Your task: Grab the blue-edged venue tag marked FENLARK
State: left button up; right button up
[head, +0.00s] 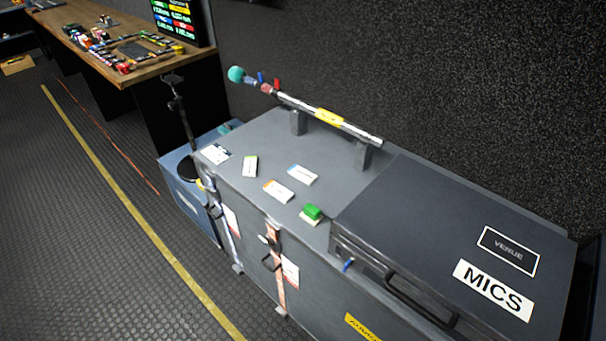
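A small white tag with what looks like a blue edge (302,175) lies flat on the top of the grey case (262,143). Its print is too small to read, so I cannot confirm the name FENLARK. A white tag with an orange edge (279,191) lies just in front and to the left of it. A white tag with a yellowish edge (250,166) lies further left. A white card with dark print (215,153) lies near the case's left end. Neither of my grippers is in view.
A boom pole (352,128) rests on two uprights behind the tags. A green object (313,211) sits right of the tags, beside a closed dark case marked MICS (410,205). A black stand (183,120) rises at the left end. Open floor lies left.

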aim_at(306, 176)
jog(key=i+j, duration=0.25)
jog(key=j, duration=0.15)
jog(key=i+j, duration=0.2)
jog(key=j, duration=0.2)
jog(key=i+j, duration=0.25)
jog(key=j+z, duration=0.15)
jog(key=z, duration=0.25)
jog(key=i+j+z, duration=0.1)
jog(key=z, duration=0.3)
jog(key=j+z, duration=0.3)
jog(key=z, duration=0.15)
